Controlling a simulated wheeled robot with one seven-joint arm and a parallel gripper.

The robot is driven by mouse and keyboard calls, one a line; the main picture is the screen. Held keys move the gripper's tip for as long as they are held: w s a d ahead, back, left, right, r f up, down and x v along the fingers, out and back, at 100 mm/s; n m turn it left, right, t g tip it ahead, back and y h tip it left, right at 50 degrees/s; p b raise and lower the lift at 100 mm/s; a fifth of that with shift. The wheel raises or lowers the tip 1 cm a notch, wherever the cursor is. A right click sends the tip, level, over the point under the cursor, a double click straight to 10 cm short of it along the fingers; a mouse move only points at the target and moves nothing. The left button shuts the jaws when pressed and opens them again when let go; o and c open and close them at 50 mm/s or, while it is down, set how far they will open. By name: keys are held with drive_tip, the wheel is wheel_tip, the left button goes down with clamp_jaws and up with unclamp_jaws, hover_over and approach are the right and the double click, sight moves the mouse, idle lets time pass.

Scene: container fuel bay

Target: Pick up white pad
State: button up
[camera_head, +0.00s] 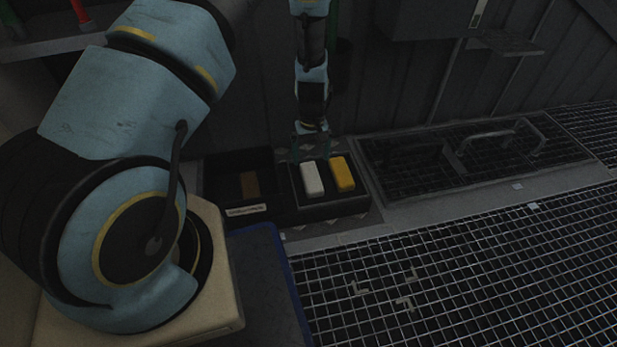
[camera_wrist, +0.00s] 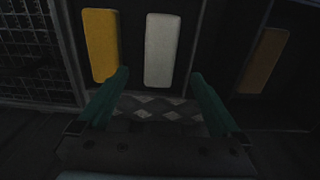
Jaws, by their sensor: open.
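The white pad (camera_head: 312,178) lies in a dark tray (camera_head: 335,208), beside a yellow pad (camera_head: 342,173) on its right. In the wrist view the white pad (camera_wrist: 162,50) is upright in the picture, with the yellow pad (camera_wrist: 101,45) to its left. My gripper (camera_head: 310,150) is at the back edge of the tray, near the far end of the white pad. In the wrist view its two green fingers (camera_wrist: 160,80) are spread wide, with the white pad's near end between and ahead of them. Nothing is between the fingers in a grip.
A second dark tray (camera_head: 243,211) with a label stands to the left and holds a brown pad (camera_head: 249,184). A dark grating with metal handles (camera_head: 485,136) lies to the right. A wide metal grid (camera_head: 470,270) fills the front right.

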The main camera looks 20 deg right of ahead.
sight(311, 176)
wheel_tip(311, 176, down, 9)
drive_tip(key=b, duration=0.4)
drive_tip(key=shift+s+f+b, duration=0.1)
drive_tip(key=shift+s+b, duration=0.05)
drive_tip(key=shift+b, duration=0.15)
drive_tip(key=shift+c, duration=0.4)
drive_tip(key=c, duration=1.3)
